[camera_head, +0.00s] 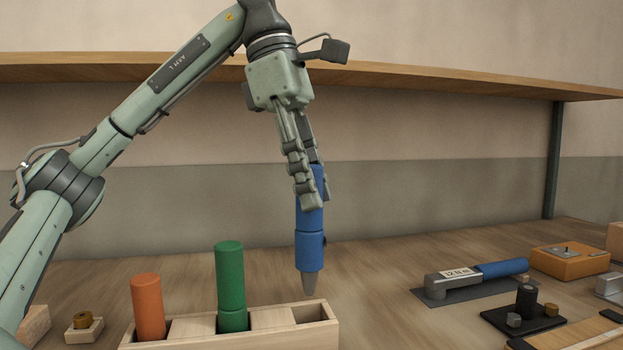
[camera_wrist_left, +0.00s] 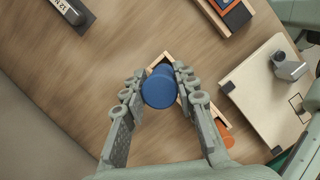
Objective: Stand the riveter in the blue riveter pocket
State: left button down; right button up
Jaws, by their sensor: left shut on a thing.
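The blue riveter (camera_head: 309,238), with a grey tapered tip pointing down, hangs upright in my left gripper (camera_head: 311,196). The gripper is shut on its upper part. In the left wrist view the riveter's round blue end (camera_wrist_left: 158,90) shows between the two fingers. The tip is just above or at the empty right-end pocket of the wooden rack (camera_head: 325,338); I cannot tell whether it is inside. No blue marking shows on that pocket. The green tool (camera_head: 230,285) and the orange tool (camera_head: 148,307) stand in other places of the rack. My right gripper is out of view.
A blue-handled torque tool (camera_head: 480,273) lies on a dark mat to the right. Behind it is an orange-brown box (camera_head: 569,261), and in front a black block with a post (camera_head: 524,312). A shelf (camera_head: 430,78) spans the back. The table between rack and torque tool is clear.

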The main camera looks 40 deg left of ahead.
aim_at(319, 230)
pick_arm(q)
jog(key=shift+f, duration=0.2)
dwell(0.4)
jog(key=shift+f+b, duration=0.45)
jog(key=shift+f, duration=0.05)
jog(key=shift+r+p, duration=0.1)
jog(key=shift+p, duration=0.25)
dwell(0.5)
jog(key=shift+f, duration=0.3)
jog(key=shift+f+b, duration=0.5)
jog(key=shift+b, duration=0.05)
jog(key=shift+p, duration=0.3)
jog(key=shift+f, duration=0.15)
dwell(0.3)
